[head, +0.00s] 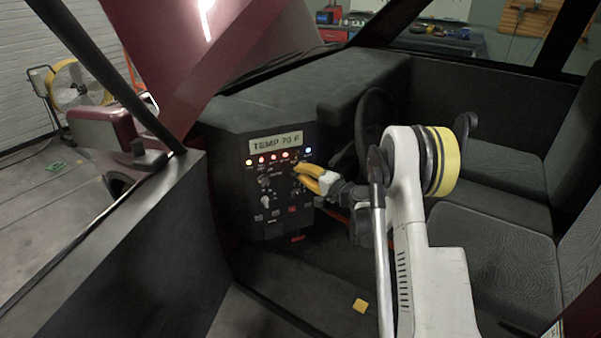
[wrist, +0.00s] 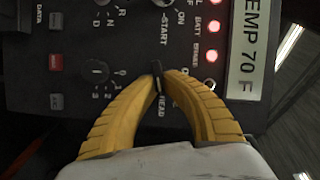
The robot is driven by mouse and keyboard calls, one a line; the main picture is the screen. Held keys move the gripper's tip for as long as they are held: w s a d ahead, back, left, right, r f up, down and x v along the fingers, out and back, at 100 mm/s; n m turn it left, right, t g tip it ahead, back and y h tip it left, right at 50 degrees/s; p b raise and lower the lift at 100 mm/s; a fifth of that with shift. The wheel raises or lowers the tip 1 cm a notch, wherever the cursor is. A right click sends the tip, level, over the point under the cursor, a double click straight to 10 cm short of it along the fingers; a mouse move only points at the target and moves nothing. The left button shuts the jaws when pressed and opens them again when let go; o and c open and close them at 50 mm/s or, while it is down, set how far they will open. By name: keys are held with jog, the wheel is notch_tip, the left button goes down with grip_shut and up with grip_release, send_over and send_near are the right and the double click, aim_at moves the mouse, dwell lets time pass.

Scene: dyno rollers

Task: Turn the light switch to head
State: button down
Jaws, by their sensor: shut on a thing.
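The light switch is a small dark knob (wrist: 157,70) on the black control panel (head: 240,190), with the word HEAD printed beside it in the wrist view. My gripper (head: 298,172) has two curved yellow fingers and reaches the panel's upper right part from the right. In the wrist view my gripper (wrist: 160,78) has its fingertips closed together on the light switch, one on each side. The knob's tip shows between them, and the HEAD label shows in the gap between the fingers. The fingers partly hide the knob, so its exact setting is unclear. In the head view the fingers cover it.
A TEMP 70 F display (head: 275,143) and a row of small lights (head: 273,158) sit above the switches. A rotary knob marked with numbers (wrist: 97,72) is close to the fingers. The steering wheel (head: 375,115) stands right of the panel, with dark seats (head: 500,235) further right.

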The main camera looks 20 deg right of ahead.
jog(key=shift+m, duration=0.3)
dwell(0.4)
jog(key=c, duration=1.5)
grip_release()
jog(key=shift+f, duration=0.1)
jog(key=f+v, duration=0.1)
jog(key=v, duration=1.1)
jog(key=shift+r, duration=0.35)
